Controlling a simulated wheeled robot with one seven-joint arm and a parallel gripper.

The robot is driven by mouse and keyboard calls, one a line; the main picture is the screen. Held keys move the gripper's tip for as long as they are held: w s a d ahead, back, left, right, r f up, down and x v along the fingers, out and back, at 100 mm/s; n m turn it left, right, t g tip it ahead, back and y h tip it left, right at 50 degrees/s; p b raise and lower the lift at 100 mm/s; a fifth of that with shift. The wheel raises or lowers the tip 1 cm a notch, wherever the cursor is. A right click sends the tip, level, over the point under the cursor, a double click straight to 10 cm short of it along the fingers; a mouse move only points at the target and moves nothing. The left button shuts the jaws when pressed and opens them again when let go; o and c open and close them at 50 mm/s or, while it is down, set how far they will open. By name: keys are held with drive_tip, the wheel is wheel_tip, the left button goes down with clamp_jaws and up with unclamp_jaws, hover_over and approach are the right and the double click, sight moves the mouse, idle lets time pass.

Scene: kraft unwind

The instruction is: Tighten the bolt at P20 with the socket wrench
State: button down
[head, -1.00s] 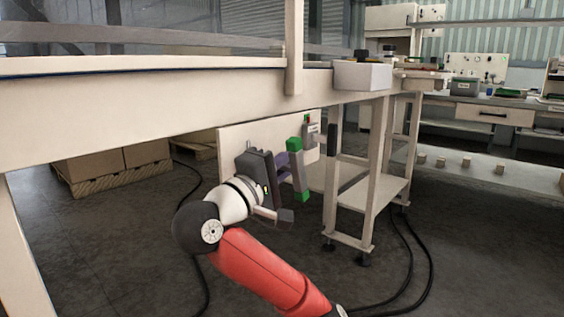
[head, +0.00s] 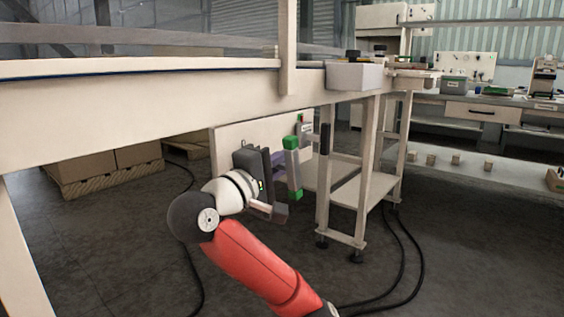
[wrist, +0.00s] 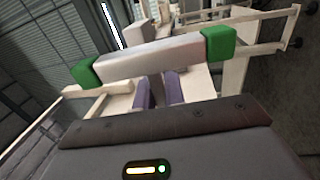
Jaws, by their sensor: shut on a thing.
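My gripper (head: 278,161) has a dark body and purple fingers, and it is below the long cream table. It is shut on a pale grey bar with green ends (head: 293,169). The bar stands near upright in the head view. In the wrist view the bar (wrist: 150,57) lies across the top, in front of the purple fingers (wrist: 160,90). I cannot tell from its shape whether it is the socket wrench. I cannot make out the bolt or a P20 label.
A pale panel (head: 232,140) is under the table (head: 120,105), behind my gripper. A small green and grey item (head: 303,128) is at its right end, with an upright black bar (head: 325,139) beside it. A cream stand (head: 365,190) is to the right. Cables cross the floor.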

sight(288, 171)
drive_tip(key=p, duration=0.3)
drive_tip(key=shift+s+d+r, duration=0.1)
drive_tip(key=shift+d+r, duration=0.05)
drive_tip(key=shift+d, duration=0.05)
drive_tip(key=p, duration=0.3)
drive_tip(key=s+d+p, duration=0.1)
drive_tip(key=p, duration=0.2)
drive_tip(key=shift+s+d, duration=0.2)
drive_tip(key=shift+s, duration=0.05)
drive_tip(key=shift+s+d, duration=0.35)
drive_tip(key=shift+s+d+b, duration=0.4)
drive_tip(key=shift+s+d, duration=0.15)
drive_tip(key=shift+d, duration=0.05)
